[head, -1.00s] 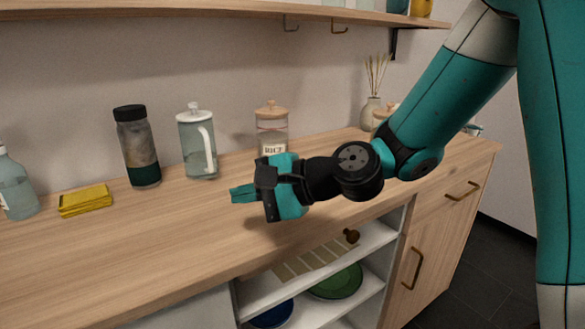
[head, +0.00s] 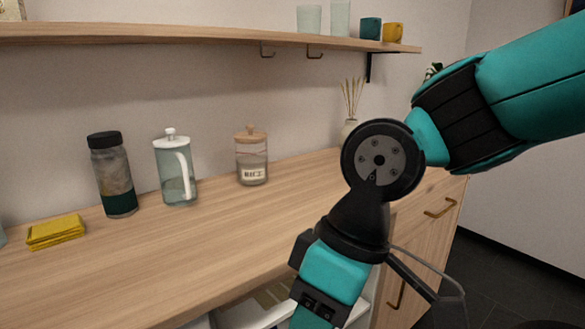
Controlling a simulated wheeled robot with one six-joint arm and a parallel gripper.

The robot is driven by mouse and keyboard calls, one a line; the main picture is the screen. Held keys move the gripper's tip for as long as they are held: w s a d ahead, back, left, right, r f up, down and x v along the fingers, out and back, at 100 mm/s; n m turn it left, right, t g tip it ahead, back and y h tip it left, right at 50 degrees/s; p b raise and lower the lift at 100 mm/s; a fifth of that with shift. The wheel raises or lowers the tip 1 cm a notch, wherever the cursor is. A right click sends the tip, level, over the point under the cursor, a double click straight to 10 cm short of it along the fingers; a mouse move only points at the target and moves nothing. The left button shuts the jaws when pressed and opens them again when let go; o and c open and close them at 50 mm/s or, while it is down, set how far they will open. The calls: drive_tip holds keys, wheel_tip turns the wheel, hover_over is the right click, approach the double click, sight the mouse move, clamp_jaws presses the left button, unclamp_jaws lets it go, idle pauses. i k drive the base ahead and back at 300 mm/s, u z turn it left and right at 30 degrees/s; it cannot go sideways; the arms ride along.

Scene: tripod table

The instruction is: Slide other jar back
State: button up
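A clear glass jar with a wooden lid and a RICE label (head: 252,160) stands upright at the back of the wooden counter (head: 215,265), near the wall. A second wooden-lidded jar, seen earlier farther right, is now hidden, probably behind my arm. My gripper (head: 322,298) points down at the bottom of the head view, in front of the counter's front edge. It is apart from the rice jar, to its lower right. Its fingertips are cut off by the frame, so I cannot see whether it is open or holds anything.
A white-lidded pitcher (head: 175,170), a dark-capped bottle (head: 113,176) and a folded yellow cloth (head: 55,232) stand left of the rice jar. A reed diffuser (head: 350,105) is at the right back. A wall shelf (head: 200,36) with hooks hangs above. The counter's middle is clear.

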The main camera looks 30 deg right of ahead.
sight(251, 158)
drive_tip(key=z, duration=2.7)
drive_tip(key=i, duration=0.85)
drive_tip(key=u, duration=3.5)
